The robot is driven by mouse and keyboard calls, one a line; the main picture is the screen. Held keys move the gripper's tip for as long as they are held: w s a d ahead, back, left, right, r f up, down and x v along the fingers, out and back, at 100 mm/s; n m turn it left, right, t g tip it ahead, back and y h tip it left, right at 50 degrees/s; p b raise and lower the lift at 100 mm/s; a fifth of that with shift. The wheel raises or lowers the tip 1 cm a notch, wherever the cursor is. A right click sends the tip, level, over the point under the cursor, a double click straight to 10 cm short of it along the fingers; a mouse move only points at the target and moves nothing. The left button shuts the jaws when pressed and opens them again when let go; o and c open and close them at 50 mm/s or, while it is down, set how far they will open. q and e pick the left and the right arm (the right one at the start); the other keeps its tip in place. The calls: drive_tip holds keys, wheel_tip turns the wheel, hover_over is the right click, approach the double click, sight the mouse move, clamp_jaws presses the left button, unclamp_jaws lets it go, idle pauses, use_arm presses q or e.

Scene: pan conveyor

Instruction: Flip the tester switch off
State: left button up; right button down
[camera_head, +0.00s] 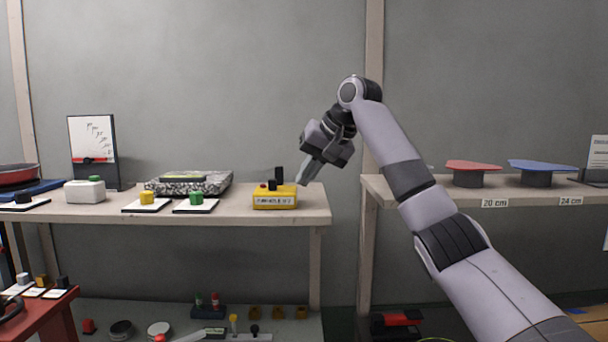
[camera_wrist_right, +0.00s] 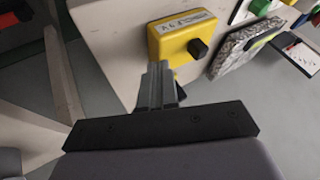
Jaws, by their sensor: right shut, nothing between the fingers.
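The yellow tester box (camera_head: 274,201) stands at the right end of the left shelf, with a label on its front. The box also shows in the right wrist view (camera_wrist_right: 168,42), with a black part (camera_wrist_right: 197,48) sticking out. I cannot tell from the label which way is off. My right gripper (camera_head: 301,181) is shut and empty, pointing down just right of the box. In the wrist view its fingertips (camera_wrist_right: 157,66) overlap the box's edge; contact is unclear. My left gripper is out of view.
Left of the box are a green button (camera_head: 196,198) and a yellow button (camera_head: 147,198) on white plates, and a speckled slab (camera_head: 218,184). A gap separates this shelf from the right shelf (camera_head: 400,186), which holds red (camera_head: 473,166) and blue lids (camera_head: 542,166).

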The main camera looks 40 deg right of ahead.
drive_tip(key=v, duration=1)
idle(0.3)
